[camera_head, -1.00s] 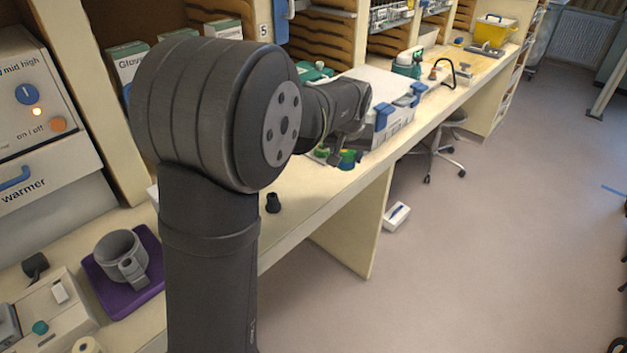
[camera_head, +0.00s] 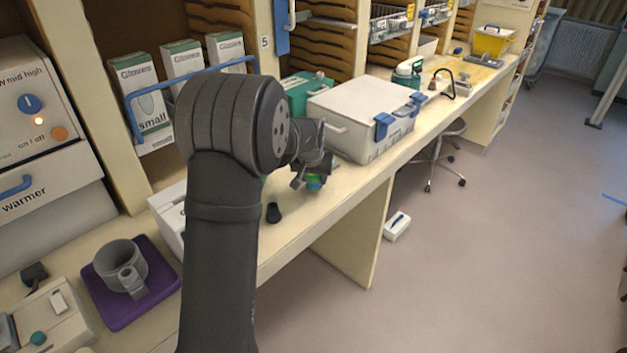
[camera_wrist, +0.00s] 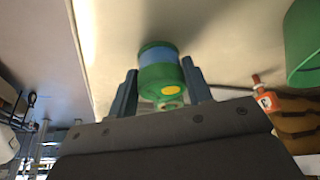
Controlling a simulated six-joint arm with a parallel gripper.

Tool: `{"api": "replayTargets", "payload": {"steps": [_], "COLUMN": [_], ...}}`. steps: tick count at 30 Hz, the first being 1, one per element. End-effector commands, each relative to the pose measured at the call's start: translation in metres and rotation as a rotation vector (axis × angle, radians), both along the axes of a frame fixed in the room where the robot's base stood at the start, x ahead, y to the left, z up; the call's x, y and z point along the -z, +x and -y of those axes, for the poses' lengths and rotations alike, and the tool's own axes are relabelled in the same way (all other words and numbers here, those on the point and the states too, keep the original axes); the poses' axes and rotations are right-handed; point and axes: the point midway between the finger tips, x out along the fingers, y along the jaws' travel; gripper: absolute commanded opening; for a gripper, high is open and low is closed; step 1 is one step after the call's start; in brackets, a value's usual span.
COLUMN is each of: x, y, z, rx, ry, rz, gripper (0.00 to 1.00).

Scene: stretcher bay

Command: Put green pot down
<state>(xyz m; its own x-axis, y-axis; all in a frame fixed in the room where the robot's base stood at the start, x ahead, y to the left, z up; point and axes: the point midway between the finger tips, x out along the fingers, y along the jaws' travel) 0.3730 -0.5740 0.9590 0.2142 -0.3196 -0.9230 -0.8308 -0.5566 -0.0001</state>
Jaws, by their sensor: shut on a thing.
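The green pot (camera_wrist: 160,80) has a blue band and a yellow spot and sits between my gripper's two fingers (camera_wrist: 159,72) in the wrist view. My gripper is shut on it. In the head view my gripper (camera_head: 311,177) is over the near side of the counter, in front of the white case, and hides most of the green pot (camera_head: 315,184). Whether the pot touches the counter I cannot tell.
A white case with blue latches (camera_head: 355,118) and a teal box (camera_head: 298,92) stand behind my gripper. A small black item (camera_head: 273,213) stands near the counter's front edge. A grey mug-like vessel (camera_head: 118,264) stands on a purple mat (camera_head: 150,306) at the left.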

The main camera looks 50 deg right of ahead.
Motion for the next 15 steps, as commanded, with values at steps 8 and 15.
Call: {"api": "replayTargets", "payload": {"steps": [8, 15], "x": [0.0119, 0.0150], "y": [-0.0004, -0.0004], "z": [0.0000, -0.0001], "rx": [0.000, 0.000], "ry": [0.000, 0.001], "rz": [0.000, -0.001], "gripper": [0.23, 0.56]}}
